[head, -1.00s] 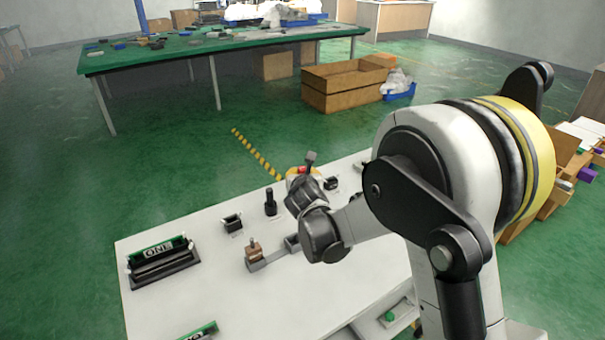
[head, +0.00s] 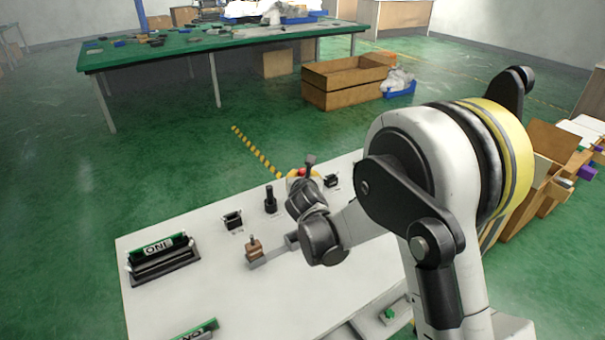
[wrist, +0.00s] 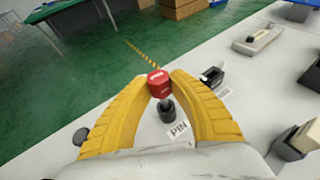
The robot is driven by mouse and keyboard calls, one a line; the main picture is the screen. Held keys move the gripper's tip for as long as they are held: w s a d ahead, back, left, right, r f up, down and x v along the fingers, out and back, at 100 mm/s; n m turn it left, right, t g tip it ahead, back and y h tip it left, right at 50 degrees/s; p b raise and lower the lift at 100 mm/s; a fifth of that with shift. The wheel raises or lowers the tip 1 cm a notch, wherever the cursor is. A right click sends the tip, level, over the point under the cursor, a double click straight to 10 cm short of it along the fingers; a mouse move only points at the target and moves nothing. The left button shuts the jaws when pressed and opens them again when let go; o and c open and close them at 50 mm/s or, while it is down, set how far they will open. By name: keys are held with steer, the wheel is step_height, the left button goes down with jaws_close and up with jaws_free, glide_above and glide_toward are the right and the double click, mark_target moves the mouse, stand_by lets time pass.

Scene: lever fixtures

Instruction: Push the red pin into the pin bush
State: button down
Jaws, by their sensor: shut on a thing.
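The red pin (wrist: 158,80) has a faceted red head with white lettering. In the wrist view my gripper (wrist: 160,78) has its two yellow fingers shut on that head from both sides. A short grey shank shows below the head, leading down to the black pin bush (wrist: 167,110) on the white table. A "PIN" label (wrist: 179,129) lies beside the bush. How deep the shank sits in the bush cannot be told. In the head view my gripper (head: 302,174) is mostly hidden behind my own wrist; only bits of yellow and red show.
The white table (head: 200,280) also holds a black upright knob (head: 270,199), a small black socket (head: 233,219), a brown-handled lever (head: 254,248) and a framed "ONE" sign (head: 160,252). A black fixture (wrist: 212,76) stands close right of the bush in the wrist view.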

steer(key=shift+f, duration=1.15)
steer(key=c, duration=1.2)
jaws_free()
steer(key=shift+s, duration=0.1)
steer(key=v, duration=1.1)
steer(key=shift+s+r, duration=0.2)
steer(key=shift+s, duration=0.15)
